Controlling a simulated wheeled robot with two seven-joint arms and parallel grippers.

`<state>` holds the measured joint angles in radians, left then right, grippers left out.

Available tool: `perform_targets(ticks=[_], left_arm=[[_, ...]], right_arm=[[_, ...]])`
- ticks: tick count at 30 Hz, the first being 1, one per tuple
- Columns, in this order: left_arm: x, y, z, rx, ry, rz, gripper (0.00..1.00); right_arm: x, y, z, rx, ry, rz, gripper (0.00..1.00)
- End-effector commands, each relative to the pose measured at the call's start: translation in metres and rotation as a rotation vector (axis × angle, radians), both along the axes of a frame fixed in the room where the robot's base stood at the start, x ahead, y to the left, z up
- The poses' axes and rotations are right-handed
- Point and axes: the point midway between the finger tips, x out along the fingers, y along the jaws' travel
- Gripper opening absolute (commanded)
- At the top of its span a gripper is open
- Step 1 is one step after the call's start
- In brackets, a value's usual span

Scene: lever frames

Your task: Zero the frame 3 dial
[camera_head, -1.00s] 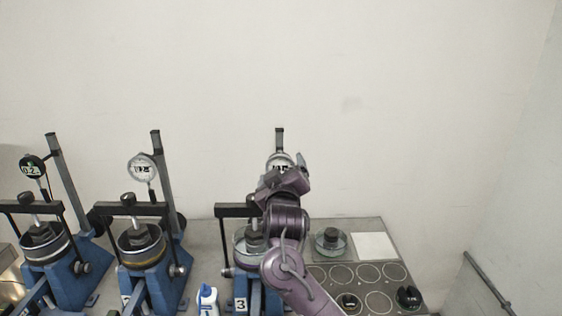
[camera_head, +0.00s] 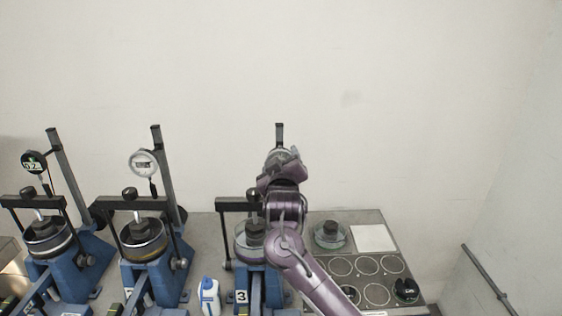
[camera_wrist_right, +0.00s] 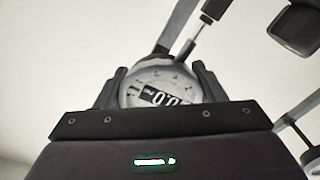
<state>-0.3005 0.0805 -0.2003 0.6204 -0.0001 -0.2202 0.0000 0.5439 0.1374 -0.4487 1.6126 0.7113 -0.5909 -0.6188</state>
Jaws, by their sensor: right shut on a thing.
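The frame 3 dial (camera_wrist_right: 158,82) is a round, light-faced gauge with a dark display. In the right wrist view the display is upside down and appears to read 0.0. My right gripper (camera_wrist_right: 160,88) has one finger on each side of the dial and is shut on it. In the head view my right gripper (camera_head: 281,160) covers most of this dial at the upright post. Frame 3 (camera_head: 257,285) is a blue lever frame with a "3" label and a glass-walled cell. My left gripper is out of view.
Two similar blue frames stand to the left, with a dark dial (camera_head: 34,161) and a light dial (camera_head: 143,163). A white and blue bottle (camera_head: 208,296) stands left of frame 3. A grey board (camera_head: 345,245) with several circles and a glass dish (camera_head: 330,236) lies right.

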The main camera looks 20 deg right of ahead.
Motion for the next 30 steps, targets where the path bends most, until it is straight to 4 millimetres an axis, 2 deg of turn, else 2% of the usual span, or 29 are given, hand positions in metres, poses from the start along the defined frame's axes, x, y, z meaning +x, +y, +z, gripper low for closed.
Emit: perform_targets(ticks=[6, 10, 14, 21, 22, 26, 30], left_arm=[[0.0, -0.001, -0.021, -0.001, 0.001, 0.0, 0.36], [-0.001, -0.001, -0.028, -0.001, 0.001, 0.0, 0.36], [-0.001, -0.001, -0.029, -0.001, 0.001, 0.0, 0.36], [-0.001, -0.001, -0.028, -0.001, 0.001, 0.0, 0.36], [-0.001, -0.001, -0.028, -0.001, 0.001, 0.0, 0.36], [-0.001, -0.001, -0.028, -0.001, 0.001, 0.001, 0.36], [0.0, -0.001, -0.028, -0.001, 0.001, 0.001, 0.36]], right_arm=[[0.0, 0.002, -0.005, 0.249, -0.07, 0.001, 0.41], [0.0, 0.003, -0.003, 0.393, -0.113, 0.001, 0.41], [0.0, 0.002, -0.001, 0.449, -0.129, 0.0, 0.4], [0.0, 0.002, -0.001, 0.447, -0.128, 0.001, 0.4], [0.0, 0.002, -0.001, 0.447, -0.128, 0.001, 0.66], [0.0, 0.002, 0.0, 0.446, -0.128, 0.001, 0.83], [0.0, 0.002, 0.0, 0.446, -0.128, 0.0, 0.85]])
